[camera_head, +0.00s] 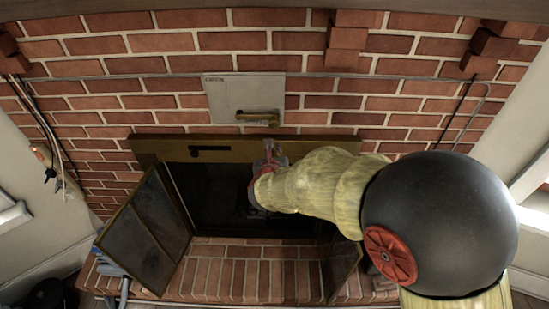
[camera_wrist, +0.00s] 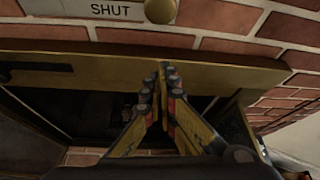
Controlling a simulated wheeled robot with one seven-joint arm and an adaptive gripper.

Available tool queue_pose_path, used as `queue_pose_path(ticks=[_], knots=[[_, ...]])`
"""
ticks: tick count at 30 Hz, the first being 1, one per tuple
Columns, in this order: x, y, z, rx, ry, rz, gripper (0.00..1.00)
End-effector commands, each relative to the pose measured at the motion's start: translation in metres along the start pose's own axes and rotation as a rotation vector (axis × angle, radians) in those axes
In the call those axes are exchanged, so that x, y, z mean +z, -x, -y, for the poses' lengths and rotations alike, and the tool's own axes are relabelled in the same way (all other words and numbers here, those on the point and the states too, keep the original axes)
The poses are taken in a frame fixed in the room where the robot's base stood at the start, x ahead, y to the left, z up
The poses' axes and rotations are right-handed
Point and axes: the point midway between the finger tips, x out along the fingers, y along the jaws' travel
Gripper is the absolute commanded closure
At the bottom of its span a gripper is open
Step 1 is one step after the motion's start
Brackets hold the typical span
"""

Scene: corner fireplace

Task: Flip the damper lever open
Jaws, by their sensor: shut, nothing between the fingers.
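The damper plate (camera_head: 228,99) is a pale grey panel on the brick wall above the firebox, with a label at its top left that seems to read OPEN. The brass damper lever (camera_head: 258,117) lies across its lower part. In the wrist view the plate's lower edge (camera_wrist: 75,8) reads SHUT, and a round brass knob (camera_wrist: 160,11), seemingly the lever's end, shows to the right of the word. My gripper (camera_head: 269,146) is shut and empty, just below the lever and in front of the brass frame. Its fingertips also show in the wrist view (camera_wrist: 160,72), below the knob and apart from it.
The brass firebox frame (camera_head: 235,151) runs beneath the plate, with a dark handle (camera_head: 209,149) at its left. The left glass door (camera_head: 146,231) and right door (camera_head: 343,266) stand open over the brick hearth (camera_head: 240,275). A grey pipe (camera_head: 400,77) crosses the wall.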

Motion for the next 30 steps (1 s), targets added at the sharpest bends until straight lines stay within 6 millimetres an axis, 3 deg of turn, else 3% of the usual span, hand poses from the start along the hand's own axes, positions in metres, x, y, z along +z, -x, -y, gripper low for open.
queue_pose_path(ticks=[5,7,12,30], knots=[[-0.002,-0.036,0.001,-0.003,0.0,-0.001,1.0],[0.015,-0.028,0.0,0.001,-0.003,0.004,1.0],[0.032,-0.021,0.0,0.0,-0.001,0.001,1.0],[0.039,-0.018,0.001,-0.002,0.006,0.0,1.0]])
